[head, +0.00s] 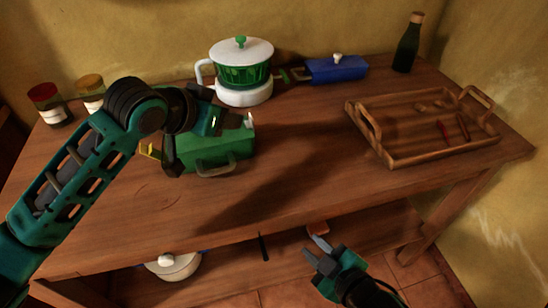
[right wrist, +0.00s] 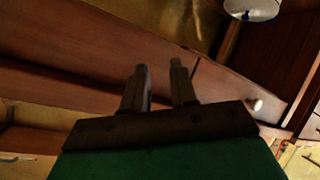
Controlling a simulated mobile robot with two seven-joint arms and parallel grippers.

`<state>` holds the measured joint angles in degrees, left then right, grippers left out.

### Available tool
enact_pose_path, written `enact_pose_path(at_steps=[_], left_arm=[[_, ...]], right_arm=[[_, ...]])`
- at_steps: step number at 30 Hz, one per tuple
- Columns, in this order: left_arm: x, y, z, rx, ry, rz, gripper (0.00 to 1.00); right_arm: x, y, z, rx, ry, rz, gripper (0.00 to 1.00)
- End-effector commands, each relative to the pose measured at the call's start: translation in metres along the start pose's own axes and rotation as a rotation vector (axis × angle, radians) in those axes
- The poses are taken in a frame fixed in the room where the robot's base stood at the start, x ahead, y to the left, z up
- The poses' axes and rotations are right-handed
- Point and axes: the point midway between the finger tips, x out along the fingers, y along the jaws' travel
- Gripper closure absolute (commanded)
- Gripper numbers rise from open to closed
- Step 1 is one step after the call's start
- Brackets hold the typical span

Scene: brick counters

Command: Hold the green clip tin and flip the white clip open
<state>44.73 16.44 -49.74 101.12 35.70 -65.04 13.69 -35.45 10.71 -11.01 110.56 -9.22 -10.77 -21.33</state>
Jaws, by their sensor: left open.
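The green clip tin (head: 215,150) stands on the wooden counter, left of the middle, with a grey handle on its front. A small white clip (head: 248,120) sticks up at its top right edge. My left gripper (head: 207,122) is open at the tin's top and back; the arm partly hides the tin, and I cannot tell whether the fingers touch it. My right gripper (head: 319,252) is in front of the counter's front edge, away from the tin. It is open and empty, its two fingers apart in the right wrist view (right wrist: 160,85).
A green and white lidded pot (head: 241,75) stands behind the tin, beside a blue box (head: 336,69). A dark bottle (head: 408,43) and a wooden tray (head: 440,154) are at right. Two jars (head: 48,104) stand at left. The counter's front middle is clear. A white pot (head: 174,265) sits below.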

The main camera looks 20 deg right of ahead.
Motion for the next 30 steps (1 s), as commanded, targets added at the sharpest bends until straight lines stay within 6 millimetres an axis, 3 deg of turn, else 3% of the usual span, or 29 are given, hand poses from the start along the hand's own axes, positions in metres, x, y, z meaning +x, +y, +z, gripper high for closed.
enact_pose_path(at_steps=[7, 14, 21, 29, 30], left_arm=[[0.0, 0.0, 0.0, 0.0, 0.0, 0.0, 0.57], [0.0, 0.0, 0.0, 0.0, 0.001, 0.0, 0.57], [0.0, 0.0, 0.0, 0.0, 0.001, 0.0, 0.57], [0.0, 0.0, 0.0, 0.0, 0.001, 0.0, 0.57], [0.0, 0.0, 0.0, 0.0, 0.001, 0.0, 0.57]], right_arm=[[-0.003, 0.003, -0.03, -0.705, 0.173, 0.081, 0.73], [-0.011, -0.006, -0.063, -1.377, 0.352, 0.222, 0.73], [-0.02, -0.019, -0.111, -2.189, 0.633, 0.541, 0.73], [-0.01, -0.003, -0.151, -2.81, 0.859, 0.865, 0.73], [-0.008, 0.003, -0.155, 2.867, -0.872, -0.893, 0.73]])
